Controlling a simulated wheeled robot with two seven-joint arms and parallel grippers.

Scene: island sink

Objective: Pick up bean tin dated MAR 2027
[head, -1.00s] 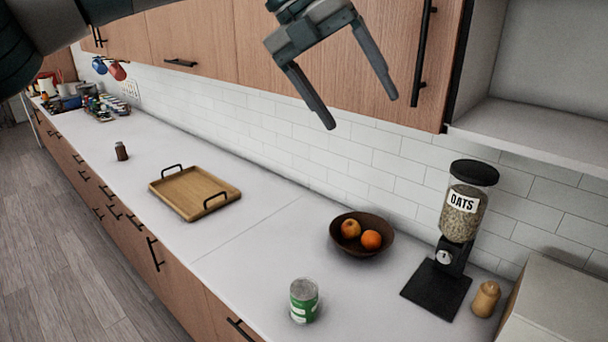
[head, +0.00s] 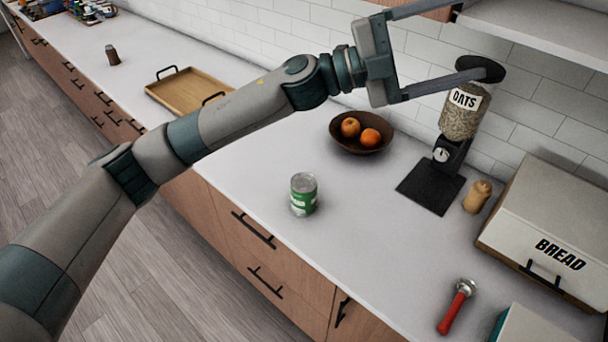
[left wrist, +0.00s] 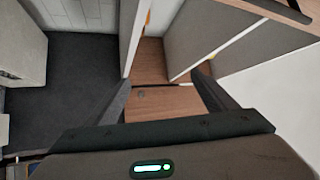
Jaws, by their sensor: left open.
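One green and white tin (head: 303,194) stands upright on the white counter near its front edge in the head view. Its label is too small to read, so I cannot tell any date. My left gripper (head: 462,40) is open and empty, high above the counter near the top of the oats dispenser, up and to the right of the tin. In the left wrist view my open fingers (left wrist: 165,92) have nothing between them, and the tin does not show there. My right gripper is not in view.
A fruit bowl (head: 361,133) and an oats dispenser (head: 459,113) stand behind the tin. A bread box (head: 545,225), a small brown jar (head: 477,196) and a red-handled tool (head: 457,306) are to the right. A wooden tray (head: 180,92) lies behind my left arm. Counter around the tin is clear.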

